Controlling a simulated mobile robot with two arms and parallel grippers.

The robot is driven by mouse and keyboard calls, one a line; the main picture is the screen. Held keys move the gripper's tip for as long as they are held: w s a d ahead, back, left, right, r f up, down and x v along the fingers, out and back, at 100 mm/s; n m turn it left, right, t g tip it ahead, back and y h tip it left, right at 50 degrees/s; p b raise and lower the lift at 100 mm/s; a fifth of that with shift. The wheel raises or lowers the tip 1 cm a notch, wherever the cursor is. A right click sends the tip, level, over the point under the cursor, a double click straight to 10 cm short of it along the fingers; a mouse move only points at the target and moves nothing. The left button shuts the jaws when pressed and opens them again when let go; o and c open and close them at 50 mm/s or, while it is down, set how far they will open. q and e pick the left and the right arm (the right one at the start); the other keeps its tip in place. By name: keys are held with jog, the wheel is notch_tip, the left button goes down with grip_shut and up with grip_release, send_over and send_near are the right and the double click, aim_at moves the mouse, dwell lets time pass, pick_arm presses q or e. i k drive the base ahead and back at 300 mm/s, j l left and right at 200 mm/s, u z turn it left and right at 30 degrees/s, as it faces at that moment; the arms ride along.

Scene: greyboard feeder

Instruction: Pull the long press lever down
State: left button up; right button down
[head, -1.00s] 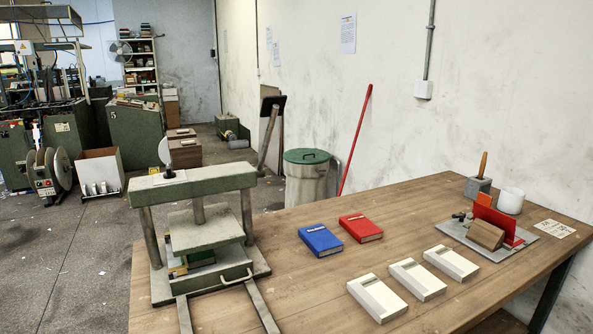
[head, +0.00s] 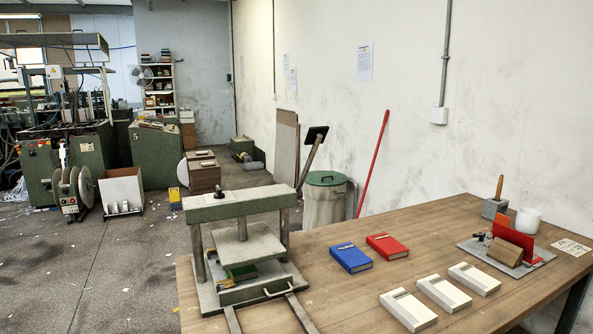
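The press (head: 236,208) stands on the near left end of the wooden table, with a green crossbeam on posts and a grey pressing plate (head: 247,246) hanging below it. The long lever (head: 309,158) rises steeply from the right end of the crossbeam, tilted to the right, and ends in a dark, flat head. It is raised. A small stack with a green book (head: 242,272) lies under the plate. A tray with a metal handle (head: 280,290) is at the press front. Neither of my grippers is in view.
A blue book (head: 351,258), a red book (head: 387,246) and white blocks (head: 442,293) lie right of the press. A grey board with a red bracket (head: 525,221) is at the far right. A bin (head: 325,208) stands behind the table. Open floor lies left.

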aim_at(316, 135)
jog(key=k+j+z, duration=0.1)
jog(key=j, duration=0.25)
jog(key=k+j+z, duration=0.15)
jog(key=j, duration=0.2)
jog(key=j+z, duration=0.1)
jog(key=j, duration=0.25)
jog(key=k+j+z, duration=0.1)
jog(key=i+j+z, duration=0.15)
jog(key=j, duration=0.3)
jog(key=j+z, duration=0.2)
jog(key=j, duration=0.25)
jog(key=i+j+z, duration=0.15)
jog(key=j, duration=0.3)
jog(key=i+j+z, duration=0.15)
jog(key=i+j, duration=0.25)
